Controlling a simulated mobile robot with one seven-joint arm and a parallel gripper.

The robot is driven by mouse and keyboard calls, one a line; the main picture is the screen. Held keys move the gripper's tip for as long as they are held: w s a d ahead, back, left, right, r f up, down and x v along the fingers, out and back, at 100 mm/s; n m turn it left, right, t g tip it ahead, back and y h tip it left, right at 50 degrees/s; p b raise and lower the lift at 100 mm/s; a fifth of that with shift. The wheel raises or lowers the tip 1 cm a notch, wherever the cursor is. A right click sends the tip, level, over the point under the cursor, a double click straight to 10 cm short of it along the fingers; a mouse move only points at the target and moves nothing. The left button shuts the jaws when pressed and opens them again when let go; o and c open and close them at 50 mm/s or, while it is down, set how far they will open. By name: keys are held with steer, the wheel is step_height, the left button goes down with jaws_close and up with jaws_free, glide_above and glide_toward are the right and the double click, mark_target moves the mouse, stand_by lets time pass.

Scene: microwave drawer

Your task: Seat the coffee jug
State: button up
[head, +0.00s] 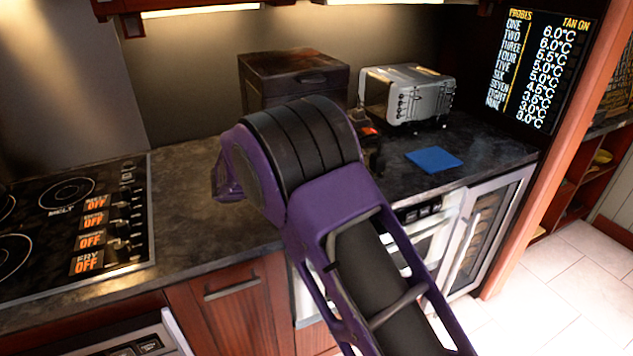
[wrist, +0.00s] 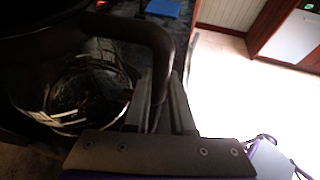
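The coffee jug (wrist: 75,100) shows in the wrist view as a clear glass body with a dark upper part and a thick black curved handle (wrist: 160,50). My gripper (wrist: 161,92) has one finger on each side of the lower handle and appears closed on it. The jug's base and what it stands on are too dark to make out. In the head view my purple arm hides the gripper and most of the jug area. A dark piece with a small red light (head: 368,131) shows just right of the arm, possibly part of a coffee machine.
A silver toaster oven (head: 425,95) and a dark box (head: 285,75) stand at the back of the counter. A blue mat (head: 434,160) lies at the right; it also shows in the wrist view (wrist: 163,7). A hob (head: 60,240) is at the left.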

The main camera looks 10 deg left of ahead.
steer(key=o, duration=0.5)
steer(key=shift+s+a, duration=0.1)
